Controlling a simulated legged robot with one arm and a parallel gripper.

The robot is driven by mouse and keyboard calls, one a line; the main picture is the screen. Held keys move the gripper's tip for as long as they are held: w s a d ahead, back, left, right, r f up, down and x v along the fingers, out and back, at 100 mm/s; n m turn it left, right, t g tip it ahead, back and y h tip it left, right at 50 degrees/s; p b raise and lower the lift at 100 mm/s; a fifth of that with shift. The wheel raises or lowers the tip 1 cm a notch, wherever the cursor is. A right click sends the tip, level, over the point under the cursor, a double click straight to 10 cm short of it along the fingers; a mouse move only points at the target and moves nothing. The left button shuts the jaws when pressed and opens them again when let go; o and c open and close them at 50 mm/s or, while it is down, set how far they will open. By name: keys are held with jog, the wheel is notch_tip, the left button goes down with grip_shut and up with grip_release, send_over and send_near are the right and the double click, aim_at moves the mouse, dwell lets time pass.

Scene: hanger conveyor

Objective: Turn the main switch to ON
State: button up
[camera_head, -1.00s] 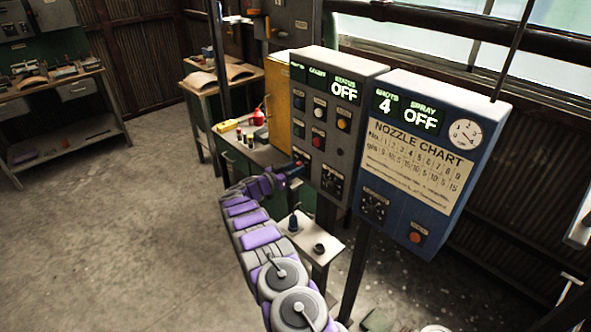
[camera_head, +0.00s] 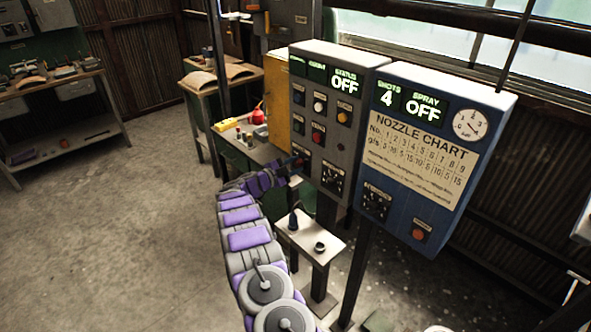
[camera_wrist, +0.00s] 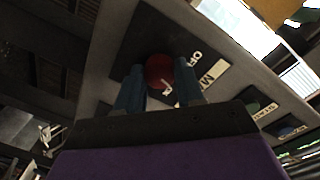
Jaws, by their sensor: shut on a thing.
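The main switch (camera_wrist: 159,70) is a round red knob on a dark plate in the wrist view. Beside it are pale labels reading OFF (camera_wrist: 196,58) and, partly hidden, one starting with M. My gripper (camera_wrist: 160,86) has its two blue fingers on either side of the knob, shut on it. In the head view my gripper (camera_head: 296,164) is at the lower left of the grey control panel (camera_head: 364,92), where the knob is mostly hidden. The panel's STATUS display (camera_head: 344,84) reads OFF.
A blue spray cabinet (camera_head: 455,205) with a nozzle chart stands right of the panel. Several buttons and a dial (camera_head: 332,178) are close to my gripper. A small stand (camera_head: 318,236) with a joystick is below. Open floor lies to the left.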

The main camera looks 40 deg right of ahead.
jog(key=m+b, duration=0.2)
jog(key=m, duration=0.1)
jog(key=shift+a+f+b, duration=0.2)
jog(key=shift+f+b, duration=0.1)
jog(key=shift+m+t+b, duration=0.3)
jog(key=shift+m+b, duration=0.55)
jog(key=shift+m, duration=0.25)
jog(key=shift+s+d, duration=0.1)
jog(key=shift+m, duration=0.3)
jog(key=o, duration=0.7)
jog(key=shift+s, duration=0.1)
jog(key=o, duration=0.3)
jog(key=shift+r, duration=0.15)
jog(key=shift+o, duration=0.2)
jog(key=shift+a+r, duration=0.15)
jog(key=shift+a, duration=0.25)
jog(key=s+a+p, duration=0.1)
jog(key=a+p, duration=0.1)
jog(key=a, duration=1.4)
jog(key=shift+a+r, duration=0.25)
